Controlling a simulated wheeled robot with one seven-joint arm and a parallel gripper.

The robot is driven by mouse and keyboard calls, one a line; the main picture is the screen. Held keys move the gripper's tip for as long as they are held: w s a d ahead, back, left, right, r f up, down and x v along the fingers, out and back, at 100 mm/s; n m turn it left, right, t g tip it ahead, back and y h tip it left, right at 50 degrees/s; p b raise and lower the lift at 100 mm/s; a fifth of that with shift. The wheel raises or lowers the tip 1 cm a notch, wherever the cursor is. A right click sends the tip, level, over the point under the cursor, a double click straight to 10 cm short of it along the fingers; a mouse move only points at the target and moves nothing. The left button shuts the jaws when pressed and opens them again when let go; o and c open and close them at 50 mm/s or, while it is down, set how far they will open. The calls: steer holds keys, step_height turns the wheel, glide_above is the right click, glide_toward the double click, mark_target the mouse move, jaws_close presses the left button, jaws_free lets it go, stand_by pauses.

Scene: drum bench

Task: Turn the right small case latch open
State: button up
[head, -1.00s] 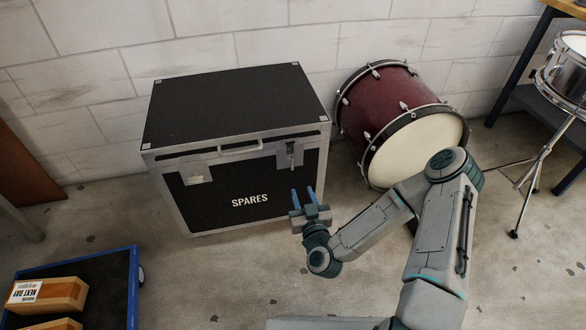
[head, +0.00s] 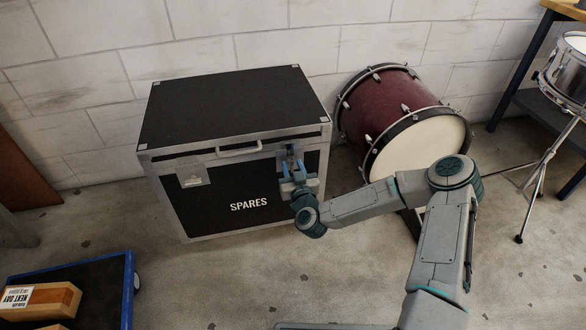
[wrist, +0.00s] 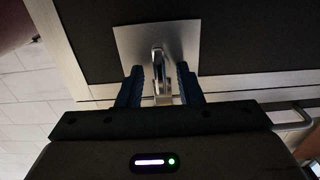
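The black SPARES case (head: 200,215) with metal edges stands against the wall in the head view. Its right small latch is mostly hidden there behind my gripper (head: 291,163). In the wrist view, the right latch (wrist: 158,60) is a slim metal lever on a pale square plate (wrist: 185,40). My gripper (wrist: 160,78) is open, with one blue finger on each side of the lever. A small gap shows between the lever and the fingers. The left latch (head: 192,177) shows on the case front in the head view.
A curved handle (head: 238,151) sits on the case front between the latches. A maroon bass drum (head: 380,112) stands close right of the case. A blue-edged cart (head: 128,290) with boxes is at lower left. The floor in front of the case is clear.

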jaws_close()
steer(key=shift+m, duration=0.3)
steer(key=m+p, duration=0.1)
steer(key=m, duration=0.1)
steer(key=shift+m, duration=0.3)
steer(key=m, duration=1.4)
steer(key=shift+d+f+m, duration=0.3)
steer(key=shift+m, duration=0.1)
